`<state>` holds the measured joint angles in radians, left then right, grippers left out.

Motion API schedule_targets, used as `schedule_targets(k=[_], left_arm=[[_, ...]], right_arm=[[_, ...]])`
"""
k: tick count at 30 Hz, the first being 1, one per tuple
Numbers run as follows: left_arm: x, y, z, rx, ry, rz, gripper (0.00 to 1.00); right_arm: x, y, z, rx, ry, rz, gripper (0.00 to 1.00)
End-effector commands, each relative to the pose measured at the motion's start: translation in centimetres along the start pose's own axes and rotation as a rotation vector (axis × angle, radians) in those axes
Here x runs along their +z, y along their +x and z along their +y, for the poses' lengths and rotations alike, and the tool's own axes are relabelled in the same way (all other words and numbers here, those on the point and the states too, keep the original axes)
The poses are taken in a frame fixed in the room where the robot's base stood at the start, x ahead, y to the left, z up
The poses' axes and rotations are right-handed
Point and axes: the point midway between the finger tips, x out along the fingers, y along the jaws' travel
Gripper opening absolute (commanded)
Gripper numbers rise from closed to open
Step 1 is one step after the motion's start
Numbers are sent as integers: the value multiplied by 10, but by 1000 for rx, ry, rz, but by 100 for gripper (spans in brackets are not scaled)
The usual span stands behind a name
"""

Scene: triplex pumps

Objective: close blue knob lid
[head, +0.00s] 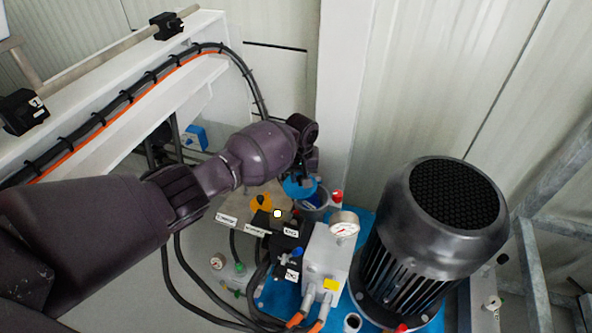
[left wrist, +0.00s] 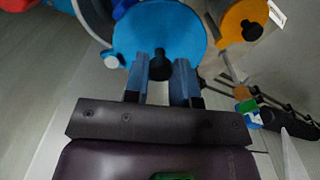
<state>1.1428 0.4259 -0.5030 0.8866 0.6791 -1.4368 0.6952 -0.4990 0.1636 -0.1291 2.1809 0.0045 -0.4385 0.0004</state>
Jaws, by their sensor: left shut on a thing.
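In the head view my left gripper (head: 301,176) is at the lid, partly hidden by my wrist. A grey round opening with blue inside (head: 316,199) shows beside the lid, so the lid looks off the opening, at least partly. My right gripper is not in view.
A yellow-orange lid with a black knob (head: 261,203) is left of the blue lid. A pressure gauge (head: 344,224) on a grey block, a red cap (head: 336,196) and a large black motor (head: 432,235) stand to the right. Cables run below.

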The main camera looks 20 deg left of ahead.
Motion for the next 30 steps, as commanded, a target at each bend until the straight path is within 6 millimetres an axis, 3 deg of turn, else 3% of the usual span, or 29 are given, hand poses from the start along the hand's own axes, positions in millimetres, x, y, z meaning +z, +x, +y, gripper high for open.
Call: schedule_targets(k=[1, 12, 30], left_arm=[[2, -8, 2, 3, -46, 5, 0], [19, -4, 14, 2, -398, 0, 0], [32, 2, 32, -3, -825, -2, 0]], right_arm=[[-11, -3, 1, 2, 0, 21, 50], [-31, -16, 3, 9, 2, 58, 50], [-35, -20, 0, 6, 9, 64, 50]])
